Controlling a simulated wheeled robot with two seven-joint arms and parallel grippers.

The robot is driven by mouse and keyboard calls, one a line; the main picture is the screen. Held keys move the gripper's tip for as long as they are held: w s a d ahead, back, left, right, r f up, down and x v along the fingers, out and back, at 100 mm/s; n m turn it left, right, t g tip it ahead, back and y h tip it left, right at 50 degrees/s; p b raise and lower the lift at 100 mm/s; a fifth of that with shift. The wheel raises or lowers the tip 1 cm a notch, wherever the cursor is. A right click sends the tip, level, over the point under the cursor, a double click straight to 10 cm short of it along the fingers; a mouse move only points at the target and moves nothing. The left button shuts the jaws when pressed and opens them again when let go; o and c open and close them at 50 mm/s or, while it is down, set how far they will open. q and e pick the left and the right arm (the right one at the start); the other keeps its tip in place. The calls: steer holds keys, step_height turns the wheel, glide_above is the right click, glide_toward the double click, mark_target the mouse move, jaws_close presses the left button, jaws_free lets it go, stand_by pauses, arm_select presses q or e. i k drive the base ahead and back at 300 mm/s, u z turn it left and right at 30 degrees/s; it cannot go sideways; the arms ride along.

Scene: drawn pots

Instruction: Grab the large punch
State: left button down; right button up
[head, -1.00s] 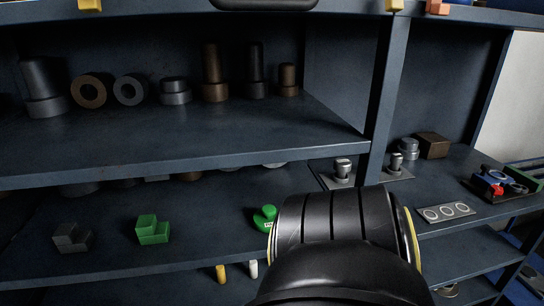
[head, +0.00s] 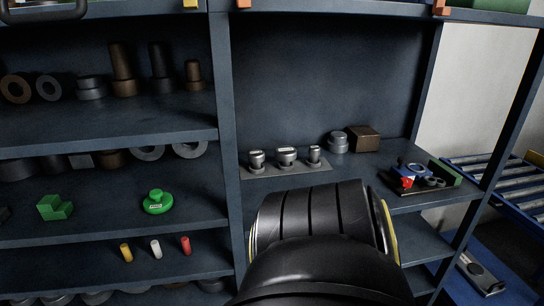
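Three grey metal punches of differing size stand upright in a row on a flat plate (head: 262,171) on the right-hand shelf. The middle punch (head: 287,156) looks the widest, the left punch (head: 257,159) is a little narrower, and the right punch (head: 314,155) is the smallest. A black arm link of mine covers the lower middle of the view, below and in front of the plate. Neither gripper shows in the head view.
A stepped metal cylinder (head: 338,142) and a brown block (head: 366,139) stand behind the punches. A tray (head: 450,186) with red and blue parts lies to the right. A shelf upright (head: 226,130) stands left of the punches. Green pieces, including a round one (head: 157,202), sit on the left shelf.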

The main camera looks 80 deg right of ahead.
mark_target(286, 154)
steer(key=k, duration=0.4)
steer(key=z, duration=0.85)
